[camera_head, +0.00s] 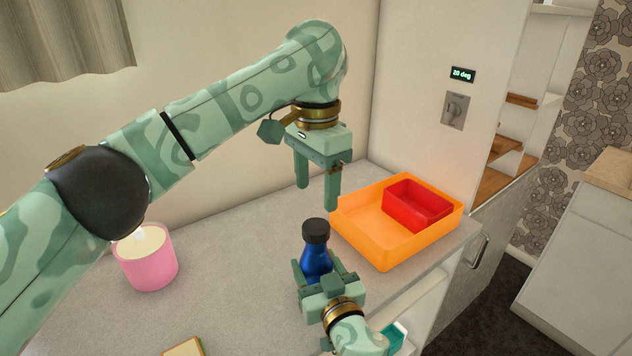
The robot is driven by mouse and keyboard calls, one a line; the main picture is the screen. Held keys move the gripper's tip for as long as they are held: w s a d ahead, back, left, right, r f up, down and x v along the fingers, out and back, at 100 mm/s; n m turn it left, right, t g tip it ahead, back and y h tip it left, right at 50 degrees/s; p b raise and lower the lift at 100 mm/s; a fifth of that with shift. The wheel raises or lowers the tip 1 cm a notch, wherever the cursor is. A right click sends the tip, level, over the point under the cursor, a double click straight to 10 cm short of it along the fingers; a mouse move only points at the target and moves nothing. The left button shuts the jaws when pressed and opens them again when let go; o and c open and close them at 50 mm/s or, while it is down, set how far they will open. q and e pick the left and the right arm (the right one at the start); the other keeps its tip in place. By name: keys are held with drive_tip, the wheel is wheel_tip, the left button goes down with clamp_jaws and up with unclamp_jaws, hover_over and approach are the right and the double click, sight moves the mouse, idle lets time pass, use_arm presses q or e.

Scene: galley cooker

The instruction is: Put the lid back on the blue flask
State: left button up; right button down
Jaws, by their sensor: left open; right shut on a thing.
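The blue flask (317,259) stands upright near the middle of the counter. A black lid (316,231) sits on top of its neck; whether it is fully seated I cannot tell. My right gripper (317,268) comes from the front and is shut on the flask's body, its fingers on either side. My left gripper (316,197) points down just above the lid, open and empty, its fingertips apart from the lid.
An orange tray (372,239) holding a red box (417,205) stands right of the flask. A pink cup-like container (150,270) stands at the left. A sandwich-like item (184,347) lies at the front edge. The counter (235,270) between is clear.

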sight(316, 225)
idle(0.3)
use_arm(q)
drive_tip(key=shift+f, duration=4)
drive_tip(key=c, duration=1)
drive_tip(key=m, duration=1.4)
drive_tip(key=shift+m, duration=0.3)
drive_tip(key=o, duration=1.1)
